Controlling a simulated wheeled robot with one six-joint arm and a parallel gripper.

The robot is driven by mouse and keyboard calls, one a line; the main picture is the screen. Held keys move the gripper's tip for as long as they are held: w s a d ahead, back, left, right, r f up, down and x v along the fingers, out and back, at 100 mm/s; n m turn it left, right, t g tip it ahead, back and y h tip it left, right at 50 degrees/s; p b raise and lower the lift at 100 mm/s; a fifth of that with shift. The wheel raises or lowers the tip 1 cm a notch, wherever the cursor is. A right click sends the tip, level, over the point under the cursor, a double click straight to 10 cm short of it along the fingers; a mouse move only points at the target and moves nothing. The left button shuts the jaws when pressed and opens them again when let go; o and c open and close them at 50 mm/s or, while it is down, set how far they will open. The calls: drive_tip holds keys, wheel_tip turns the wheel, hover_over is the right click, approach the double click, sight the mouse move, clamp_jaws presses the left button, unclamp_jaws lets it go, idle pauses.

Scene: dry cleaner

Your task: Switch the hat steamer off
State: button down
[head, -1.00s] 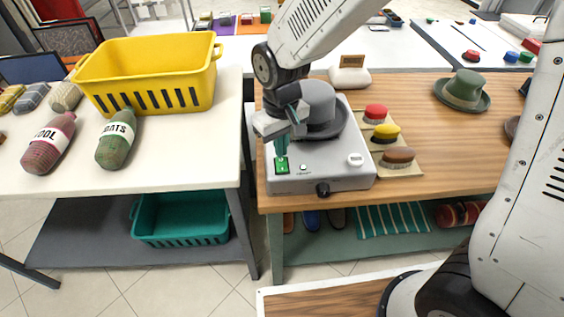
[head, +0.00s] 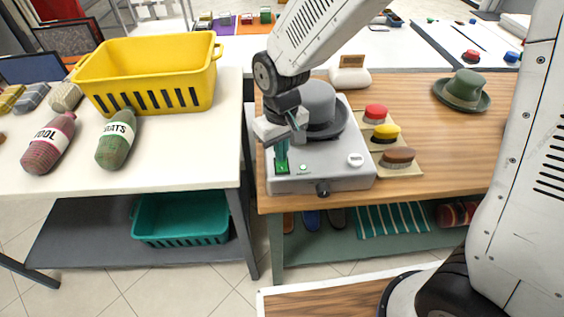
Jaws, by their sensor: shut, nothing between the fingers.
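The hat steamer (head: 330,179) is a light grey box on the wooden table, with a grey hat (head: 319,104) on top. A green rocker switch (head: 282,168) sits at the front left of its top face. A small pale greenish round lamp (head: 303,167) is beside the switch, a white round knob (head: 355,159) is at the right, and a black knob (head: 323,189) is on the front. My gripper (head: 282,161) points down with shut, empty fingers at the green switch and covers part of it. I cannot tell whether the tips touch it.
A green hat (head: 463,90) lies farther right. Bare wood lies between brushes and green hat.

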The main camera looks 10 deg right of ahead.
drive_tip(key=shift+r, duration=3.4)
drive_tip(key=s+d+r+m, duration=0.2)
drive_tip(key=s+d+r, duration=0.2)
drive_tip(key=s+d, duration=0.2)
drive_tip(key=s+d+r+m+t, duration=0.1)
drive_tip(key=s+d+r, duration=0.2)
drive_tip(key=s+d, duration=0.4)
drive_tip(key=s+d+r+m, duration=0.2)
drive_tip(key=s+d+r, duration=0.2)
drive_tip(key=s+d, duration=0.2)
drive_tip(key=shift+s+d+r+m, duration=0.3)
drive_tip(key=shift+d, duration=0.65)
